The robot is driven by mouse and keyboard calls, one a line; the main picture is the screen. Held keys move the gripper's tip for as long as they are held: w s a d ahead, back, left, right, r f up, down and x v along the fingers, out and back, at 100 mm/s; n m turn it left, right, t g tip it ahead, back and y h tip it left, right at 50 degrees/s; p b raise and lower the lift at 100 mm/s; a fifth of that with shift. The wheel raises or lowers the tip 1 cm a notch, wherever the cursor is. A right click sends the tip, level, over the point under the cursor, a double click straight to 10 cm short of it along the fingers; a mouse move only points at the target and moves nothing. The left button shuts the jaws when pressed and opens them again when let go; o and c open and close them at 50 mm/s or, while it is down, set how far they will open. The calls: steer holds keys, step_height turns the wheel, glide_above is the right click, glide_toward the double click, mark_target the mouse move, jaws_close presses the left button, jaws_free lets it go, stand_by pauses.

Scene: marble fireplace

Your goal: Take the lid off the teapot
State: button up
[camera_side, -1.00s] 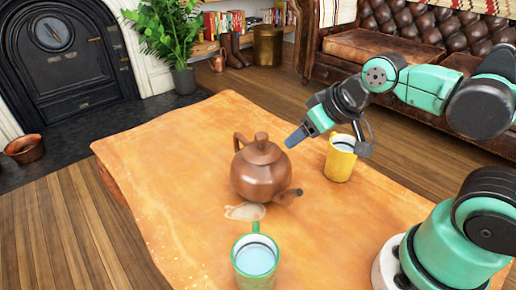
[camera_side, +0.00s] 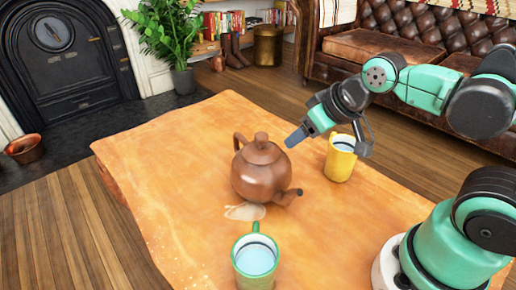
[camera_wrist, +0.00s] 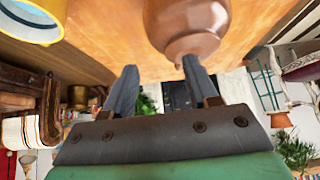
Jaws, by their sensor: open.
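The brown teapot (camera_side: 262,180) stands upright on the wooden table, its handle to the back left and its spout to the front right. Its lid (camera_side: 261,151) with a round knob sits on top. My gripper (camera_side: 293,139) is open and empty, to the right of the lid and apart from it, at about the knob's height. In the wrist view, the teapot (camera_wrist: 185,27) shows at the top, just beyond the two spread fingers of my gripper (camera_wrist: 160,80).
A yellow mug (camera_side: 340,160) stands right of the teapot, close under my wrist. A green-rimmed mug (camera_side: 255,262) of pale liquid stands at the front. A pale puddle (camera_side: 245,212) lies by the teapot. The table's left part (camera_side: 170,170) is clear.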

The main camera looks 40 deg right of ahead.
mark_target(262, 135)
steer(key=shift+o, duration=0.2)
steer(key=shift+o, duration=1.1)
steer(key=w+a+r+g, duration=0.1)
steer(key=w+a+r+m+g, duration=0.1)
steer(key=w+g, duration=0.1)
steer(key=w+a+r+g, duration=0.1)
steer(key=shift+w+a+r+m+g, duration=0.1)
steer(key=shift+w+a+m+g, duration=0.1)
steer(key=shift+w+m+g, duration=0.1)
steer(key=shift+w+a+g, duration=0.35)
steer(key=shift+w+g, duration=0.05)
steer(key=shift+w+f, duration=0.25)
steer(key=shift+f, duration=1.15)
steer(key=shift+w+f, duration=0.2)
steer(key=shift+f, duration=1.15)
